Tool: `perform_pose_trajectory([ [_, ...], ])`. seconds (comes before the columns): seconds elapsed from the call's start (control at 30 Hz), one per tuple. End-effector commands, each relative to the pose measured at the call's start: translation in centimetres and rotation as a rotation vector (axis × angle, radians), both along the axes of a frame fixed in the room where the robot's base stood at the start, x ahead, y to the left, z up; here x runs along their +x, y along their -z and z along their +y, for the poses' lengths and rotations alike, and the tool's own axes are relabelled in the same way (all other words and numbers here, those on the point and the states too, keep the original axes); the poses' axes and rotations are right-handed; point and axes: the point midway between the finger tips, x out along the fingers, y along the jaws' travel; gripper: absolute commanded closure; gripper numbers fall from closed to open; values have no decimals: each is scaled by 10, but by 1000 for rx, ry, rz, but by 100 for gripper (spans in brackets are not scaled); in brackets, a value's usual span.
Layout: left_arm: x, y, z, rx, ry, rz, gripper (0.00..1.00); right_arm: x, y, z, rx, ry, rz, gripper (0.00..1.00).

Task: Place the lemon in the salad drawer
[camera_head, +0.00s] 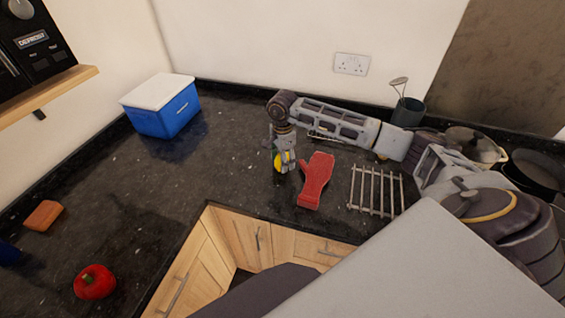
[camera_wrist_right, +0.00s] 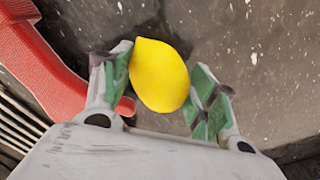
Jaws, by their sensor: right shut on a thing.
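The yellow lemon (camera_wrist_right: 159,75) sits between the green-padded fingers of my right gripper (camera_wrist_right: 163,84) in the right wrist view. The right gripper is shut on it. In the head view the lemon (camera_head: 279,163) shows beside the right gripper (camera_head: 281,168), partly covered by it, low over the dark counter and left of the red oven mitt. I cannot tell whether the lemon touches the counter. No salad drawer can be made out in these views. My left gripper is not in view.
The red oven mitt (camera_head: 315,181) and a metal rack (camera_head: 376,191) lie right of the gripper. A blue cool box (camera_head: 165,121) with a white lid stands at the back left. A red apple-like object (camera_head: 95,282) and an orange block (camera_head: 43,215) lie front left. The counter's middle is clear.

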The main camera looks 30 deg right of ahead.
Motion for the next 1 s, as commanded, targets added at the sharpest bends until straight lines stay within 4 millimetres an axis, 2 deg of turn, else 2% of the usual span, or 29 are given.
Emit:
perform_pose_trajectory([
  [0.5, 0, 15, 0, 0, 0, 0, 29, 1, -70, 0, 0, 0, -4, 67],
  [0.7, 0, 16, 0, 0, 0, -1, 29, 0, -82, 0, 0, 0, -2, 67],
  [1.0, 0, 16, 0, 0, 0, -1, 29, 0, -84, 0, 0, 0, -1, 67],
])
